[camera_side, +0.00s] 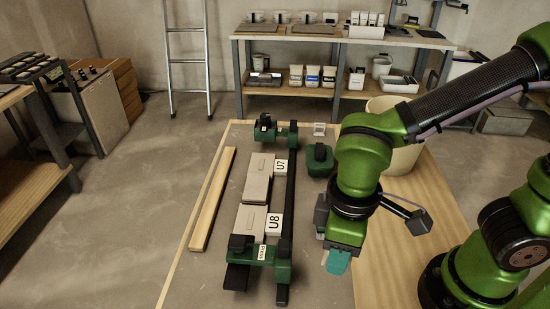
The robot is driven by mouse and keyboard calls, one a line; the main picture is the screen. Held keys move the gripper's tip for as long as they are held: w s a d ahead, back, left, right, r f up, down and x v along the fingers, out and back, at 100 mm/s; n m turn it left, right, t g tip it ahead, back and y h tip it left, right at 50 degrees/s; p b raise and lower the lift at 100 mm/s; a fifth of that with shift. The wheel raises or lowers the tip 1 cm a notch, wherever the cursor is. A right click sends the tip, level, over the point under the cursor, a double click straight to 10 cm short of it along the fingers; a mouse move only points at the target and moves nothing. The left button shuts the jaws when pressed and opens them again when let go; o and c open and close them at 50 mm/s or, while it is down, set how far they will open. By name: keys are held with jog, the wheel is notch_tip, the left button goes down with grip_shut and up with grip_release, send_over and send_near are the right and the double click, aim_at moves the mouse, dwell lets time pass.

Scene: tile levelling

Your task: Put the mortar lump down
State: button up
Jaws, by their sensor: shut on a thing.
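My gripper (338,250) points down over the grey board, right of the levelling frame and clear of it. It is shut on a small teal piece (338,263), which I take to be the mortar lump. The fingers and the upper part of the piece are mostly hidden by the gripper body. I cannot tell whether the piece touches the board. Pale tiles (250,219) lie in a row inside the frame, beside cards marked U7 (281,167) and U8 (273,224).
The frame's dark rail (290,190) and green end blocks (262,256) stand left of my gripper. A green tool (319,160) sits behind it, near a beige bucket (404,158). A wooden batten (213,198) lies at the left. The board's front right is clear.

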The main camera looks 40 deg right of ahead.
jog(key=shift+w+a+r, duration=0.15)
jog(key=shift+w+r, duration=0.05)
jog(key=shift+r, duration=0.65)
jog(key=w+a+r, duration=0.2)
jog(key=w+a, duration=0.6)
jog(key=w, duration=0.1)
jog(key=m, duration=0.2)
send_over(190, 279)
notch_tip(190, 279, down, 2)
jog(key=f, duration=0.1)
notch_tip(190, 279, down, 10)
jog(key=shift+d, duration=0.1)
jog(key=shift+f, duration=2.2)
jog(key=shift+f, duration=0.1)
jog(key=o, duration=1.1)
jog(key=shift+f, duration=0.1)
